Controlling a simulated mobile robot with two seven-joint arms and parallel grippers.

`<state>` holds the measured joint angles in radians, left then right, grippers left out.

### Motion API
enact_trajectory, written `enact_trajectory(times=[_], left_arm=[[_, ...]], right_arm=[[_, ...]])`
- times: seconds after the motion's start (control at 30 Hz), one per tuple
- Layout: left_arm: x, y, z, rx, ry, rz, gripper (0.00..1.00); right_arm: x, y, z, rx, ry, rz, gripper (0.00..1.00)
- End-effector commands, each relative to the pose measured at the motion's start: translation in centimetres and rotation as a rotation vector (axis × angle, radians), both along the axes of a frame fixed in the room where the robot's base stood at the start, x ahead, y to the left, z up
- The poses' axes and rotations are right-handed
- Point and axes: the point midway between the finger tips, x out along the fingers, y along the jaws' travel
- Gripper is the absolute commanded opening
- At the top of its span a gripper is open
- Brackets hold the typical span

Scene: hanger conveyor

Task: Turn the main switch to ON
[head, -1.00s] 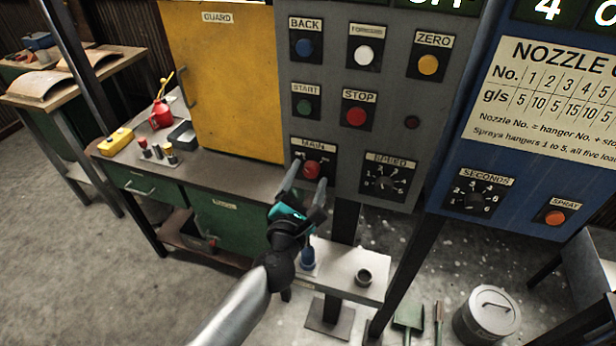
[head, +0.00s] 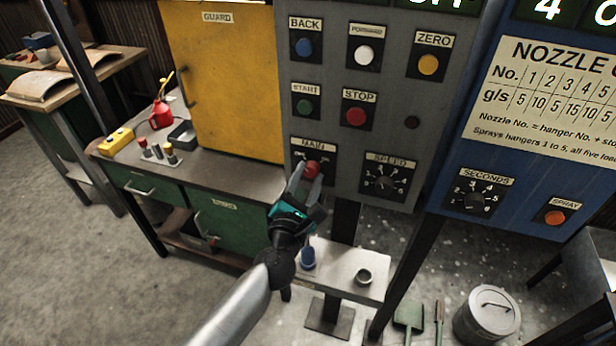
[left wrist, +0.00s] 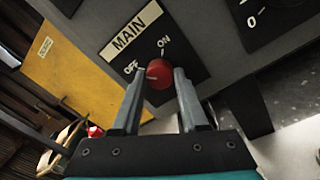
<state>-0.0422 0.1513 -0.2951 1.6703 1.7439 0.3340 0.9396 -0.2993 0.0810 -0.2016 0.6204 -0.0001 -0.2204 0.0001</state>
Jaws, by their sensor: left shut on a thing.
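The main switch is a red knob (head: 312,168) on a black plate marked MAIN, low on the grey panel. In the left wrist view the red knob (left wrist: 159,74) sits between the OFF and ON marks, and its pale pointer line is turned toward OFF. My left gripper (head: 308,178) is shut on the knob from below, with one finger on each side. The fingers also show in the left wrist view (left wrist: 158,82). My right gripper is not in view.
The SPEED dial (head: 383,182) is just right of the switch. The STOP button (head: 356,114) and START button (head: 304,106) are above it. A yellow guard (head: 225,80) stands to the left. A small shelf (head: 340,274) is below.

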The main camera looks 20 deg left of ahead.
Motion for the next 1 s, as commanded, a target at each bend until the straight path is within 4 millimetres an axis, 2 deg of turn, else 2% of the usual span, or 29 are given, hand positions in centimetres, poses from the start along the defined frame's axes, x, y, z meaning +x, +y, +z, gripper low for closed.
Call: enact_trajectory(times=[0.47, 0.67, 1.0], left_arm=[[0.0, 0.0, 0.0, 0.054, -0.001, 0.001, 0.0], [0.0, 0.0, 0.0, 0.177, -0.004, 0.0, 0.0], [0.0, 0.1, 0.0, 0.492, -0.014, 0.0, 0.0]], right_arm=[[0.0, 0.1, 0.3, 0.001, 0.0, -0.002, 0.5], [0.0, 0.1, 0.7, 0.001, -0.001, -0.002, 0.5], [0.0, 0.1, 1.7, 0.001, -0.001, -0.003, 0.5]])
